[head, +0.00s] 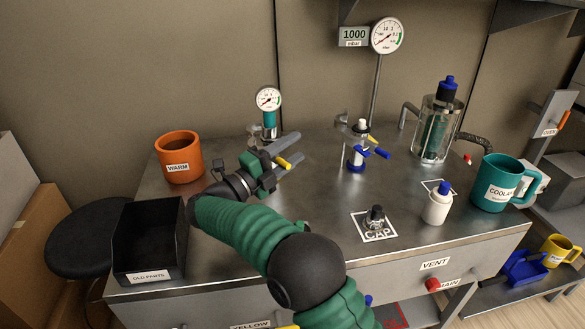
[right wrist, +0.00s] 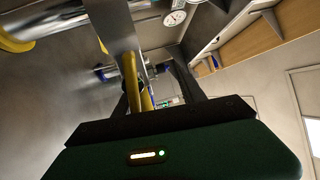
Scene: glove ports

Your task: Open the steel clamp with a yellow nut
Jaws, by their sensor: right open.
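My right gripper (head: 296,149) is open at the left rear of the steel bench, beside the small gauge's teal-based fitting. A yellow piece (head: 285,162), which looks like part of the clamp's yellow nut, shows by its fingers. In the right wrist view, a long yellow bar (right wrist: 131,80) runs between the open fingers (right wrist: 152,75), against a bright steel part (right wrist: 121,28). I cannot tell whether the fingers touch it. The clamp's body is mostly hidden by my gripper in the head view. My left gripper is not in view.
The small gauge (head: 268,99) stands just behind my gripper. A blue-handled fitting (head: 357,156) stands right of it. An orange mug (head: 179,157) and black bin (head: 147,250) are at left. A white bottle (head: 437,206), teal mug (head: 495,183) and glass vessel (head: 436,128) are at right.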

